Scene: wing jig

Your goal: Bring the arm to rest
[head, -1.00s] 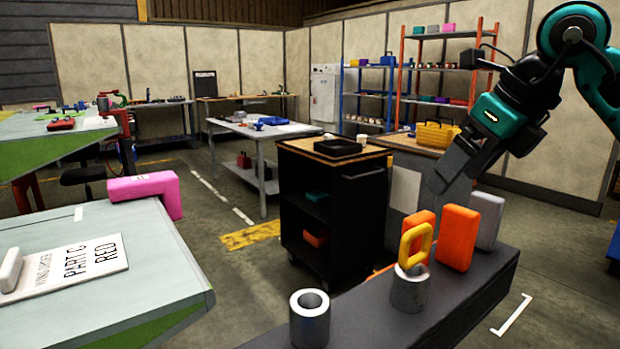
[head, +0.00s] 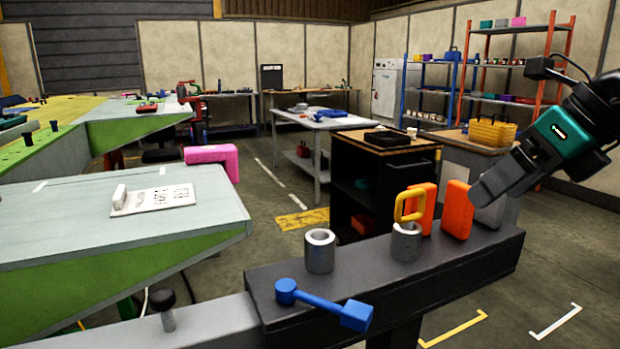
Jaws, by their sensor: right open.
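My right arm comes in from the right in the head view, with the right gripper (head: 485,192) pointing down and to the left. Its jaws are open and I see nothing between them. They overlap the upper part of a grey block (head: 490,214) in the picture; I cannot tell if they touch it. Just left of the gripper, an upright orange block (head: 457,209) stands on the dark beam (head: 390,266). My left gripper is not in view.
A second orange block (head: 426,203), a yellow ring (head: 400,207) in a grey cylinder (head: 406,246), another hollow cylinder (head: 320,255) and a blue handle (head: 325,305) are on the beam. A green-sided table (head: 90,230) stands left. A black cart (head: 380,185) stands behind the beam.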

